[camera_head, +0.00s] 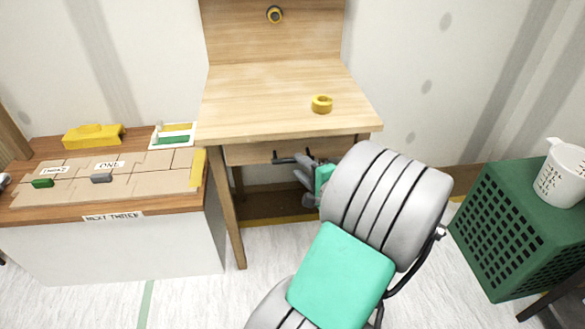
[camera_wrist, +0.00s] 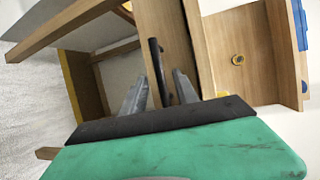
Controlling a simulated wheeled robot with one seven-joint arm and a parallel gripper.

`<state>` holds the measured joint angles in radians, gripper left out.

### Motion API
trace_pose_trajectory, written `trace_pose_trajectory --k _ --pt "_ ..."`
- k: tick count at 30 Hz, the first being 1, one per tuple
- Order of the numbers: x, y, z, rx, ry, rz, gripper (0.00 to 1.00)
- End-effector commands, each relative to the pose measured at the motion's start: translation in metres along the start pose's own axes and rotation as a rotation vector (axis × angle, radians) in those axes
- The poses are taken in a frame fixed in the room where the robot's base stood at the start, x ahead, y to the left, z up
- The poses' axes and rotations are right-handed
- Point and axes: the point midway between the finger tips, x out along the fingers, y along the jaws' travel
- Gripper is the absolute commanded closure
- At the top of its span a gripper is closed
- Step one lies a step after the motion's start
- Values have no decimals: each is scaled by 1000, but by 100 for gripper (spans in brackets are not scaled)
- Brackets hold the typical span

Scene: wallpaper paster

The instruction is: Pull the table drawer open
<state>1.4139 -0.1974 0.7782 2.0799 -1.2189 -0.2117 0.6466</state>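The wooden table (camera_head: 255,95) stands in the middle of the head view. Its drawer front (camera_head: 245,154) sits under the tabletop and looks flush with the frame. A dark bar handle (camera_head: 287,159) is on the drawer front; the arm hides part of its right side. My gripper (camera_head: 303,168) is at the handle's right part. In the wrist view, the handle (camera_wrist: 156,58) runs between the two grey fingers of my gripper (camera_wrist: 161,77). The fingers are apart, with gaps visible beside the bar. The drawer front (camera_wrist: 174,35) lies just beyond them.
A yellow tape roll (camera_head: 321,104) lies on the tabletop. A low bench with boards (camera_head: 130,215) stands at left, close to the table leg. A green crate (camera_head: 520,235) with a white cup (camera_head: 560,178) stands at right. Floor in front of the table is clear.

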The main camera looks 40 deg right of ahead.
Motion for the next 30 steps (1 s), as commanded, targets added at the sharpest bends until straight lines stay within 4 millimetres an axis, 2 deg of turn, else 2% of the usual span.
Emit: trace_pose_trajectory --k 3,7,17,30 --pt "26 2 2 -5 -6 1 64" --pt "44 2 1 -4 -5 3 64" --pt "50 0 0 -4 -1 3 65" --pt "50 1 0 -4 -1 3 100"
